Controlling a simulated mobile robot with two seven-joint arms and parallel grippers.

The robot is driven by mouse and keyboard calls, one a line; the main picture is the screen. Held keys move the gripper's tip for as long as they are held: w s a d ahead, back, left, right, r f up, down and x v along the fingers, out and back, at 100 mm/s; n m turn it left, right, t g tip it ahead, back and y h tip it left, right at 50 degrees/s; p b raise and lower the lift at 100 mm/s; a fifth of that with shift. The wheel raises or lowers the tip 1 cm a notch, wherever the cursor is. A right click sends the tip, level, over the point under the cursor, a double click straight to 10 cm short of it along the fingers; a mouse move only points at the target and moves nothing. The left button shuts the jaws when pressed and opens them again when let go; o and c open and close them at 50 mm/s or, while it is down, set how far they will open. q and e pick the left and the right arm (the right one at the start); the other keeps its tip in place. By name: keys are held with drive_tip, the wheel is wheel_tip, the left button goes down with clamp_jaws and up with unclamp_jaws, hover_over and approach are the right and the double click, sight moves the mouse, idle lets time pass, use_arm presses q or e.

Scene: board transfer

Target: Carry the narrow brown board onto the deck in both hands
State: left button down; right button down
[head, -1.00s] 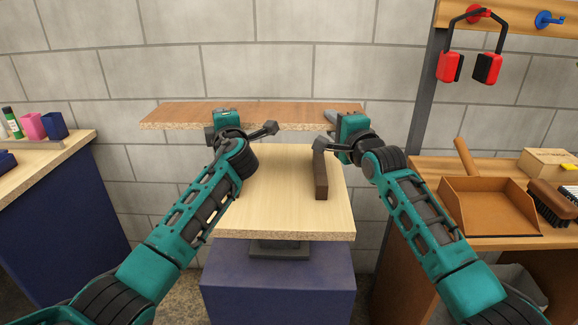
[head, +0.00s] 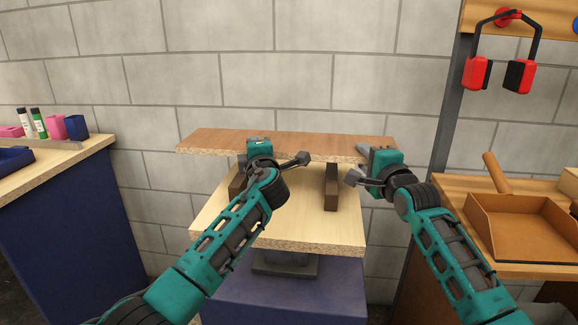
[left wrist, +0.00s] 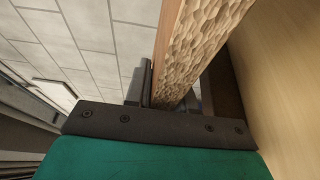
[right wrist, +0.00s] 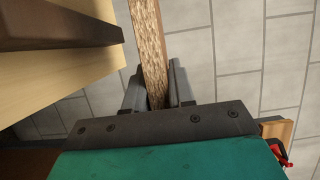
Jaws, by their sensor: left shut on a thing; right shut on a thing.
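The narrow brown board (head: 300,143) is held level in the head view, above the back part of the pale deck (head: 300,232). My left gripper (head: 262,150) is shut on its near edge, left of the middle. My right gripper (head: 375,157) is shut on it near the right end. In the left wrist view the board's rough edge (left wrist: 195,50) runs between the fingers; in the right wrist view it also sits between the fingers (right wrist: 150,50). Two dark brown bars (head: 331,188) lie on the deck below the board, the left one partly hidden by my left arm.
A bench at the left (head: 60,165) holds glue sticks, pink and blue boxes and a blue tray. A bench at the right (head: 500,262) carries a brown tray (head: 520,225). Red ear muffs (head: 476,74) hang above it. A block wall stands close behind.

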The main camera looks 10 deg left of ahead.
idle(0.6)
